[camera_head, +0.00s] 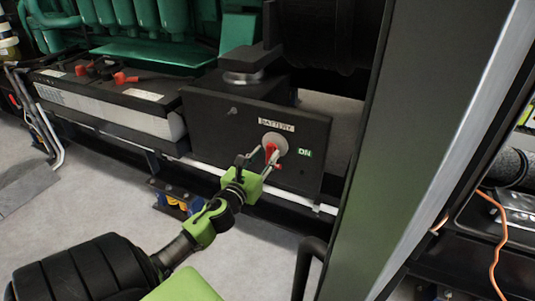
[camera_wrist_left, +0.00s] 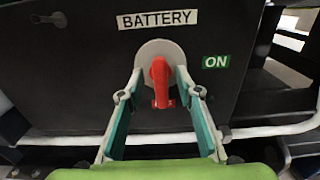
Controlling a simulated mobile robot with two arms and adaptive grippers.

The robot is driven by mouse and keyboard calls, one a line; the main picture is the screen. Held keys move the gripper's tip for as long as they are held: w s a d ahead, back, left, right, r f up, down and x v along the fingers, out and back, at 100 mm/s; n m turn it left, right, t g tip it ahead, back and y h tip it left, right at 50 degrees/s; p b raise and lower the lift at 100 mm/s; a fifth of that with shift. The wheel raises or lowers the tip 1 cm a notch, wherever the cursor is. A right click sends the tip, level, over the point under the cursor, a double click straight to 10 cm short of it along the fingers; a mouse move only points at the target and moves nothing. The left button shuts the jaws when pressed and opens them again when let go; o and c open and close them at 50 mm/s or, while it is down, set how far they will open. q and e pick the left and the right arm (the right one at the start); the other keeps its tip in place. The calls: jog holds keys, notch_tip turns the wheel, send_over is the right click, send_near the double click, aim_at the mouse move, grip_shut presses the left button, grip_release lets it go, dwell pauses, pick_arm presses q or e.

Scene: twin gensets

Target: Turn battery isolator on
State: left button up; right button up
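The battery isolator is a red key-like handle (camera_wrist_left: 160,80) on a round pale plate (camera_wrist_left: 150,52), fixed to a black panel (camera_head: 220,110). A white "BATTERY" label (camera_wrist_left: 157,19) is above it and a green "ON" label (camera_wrist_left: 216,62) is to its right. The handle hangs roughly upright, pointing down, in the left wrist view. It also shows in the head view (camera_head: 271,149). My left gripper (camera_wrist_left: 158,92) is open, with one finger on each side of the handle. A gap shows between each finger and the handle. My right gripper is not in view.
A battery (camera_head: 110,100) with red terminals stands left of the panel. The green engine (camera_head: 150,25) is behind. A dark green upright post (camera_head: 425,130) stands close on the right. A white rail runs below the panel. The grey floor is open at lower left.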

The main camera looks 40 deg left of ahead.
pick_arm(q)
jog(key=shift+x, duration=1)
grip_shut()
